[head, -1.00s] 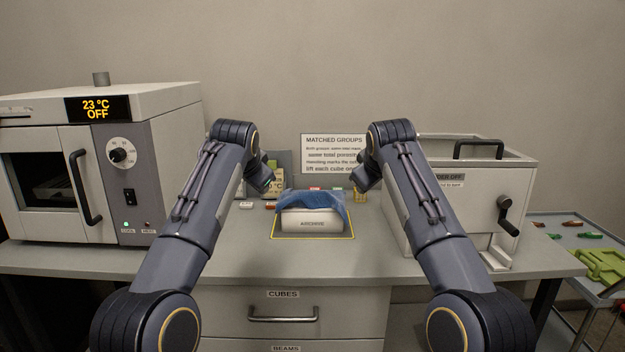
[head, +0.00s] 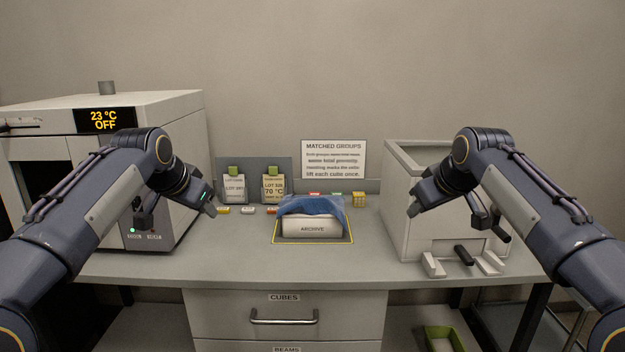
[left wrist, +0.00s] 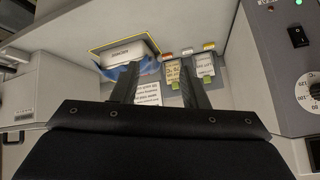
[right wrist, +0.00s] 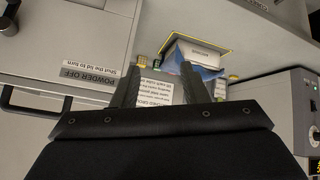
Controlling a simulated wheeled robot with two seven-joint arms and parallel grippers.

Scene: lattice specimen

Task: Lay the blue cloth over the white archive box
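The white archive box (head: 312,227) stands inside a yellow outline on the bench. The blue cloth (head: 313,206) lies over its top and drapes down at the back and sides, leaving the labelled front face bare. In the left wrist view the box (left wrist: 128,52) shows with a little cloth (left wrist: 95,66) beside it. The right wrist view also shows the box (right wrist: 192,52) and the cloth (right wrist: 208,72). My left gripper (left wrist: 123,80) is open and empty, left of the box and apart from it. My right gripper (right wrist: 160,80) is open and empty, to the box's right.
A grey oven (head: 180,190) stands at the left and a powder bin (head: 400,225) at the right. Two lot cards (head: 273,188), a notice (head: 333,158), small coloured cubes (head: 247,210) and a yellow lattice cube (head: 358,200) are behind the box. The bench front is clear.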

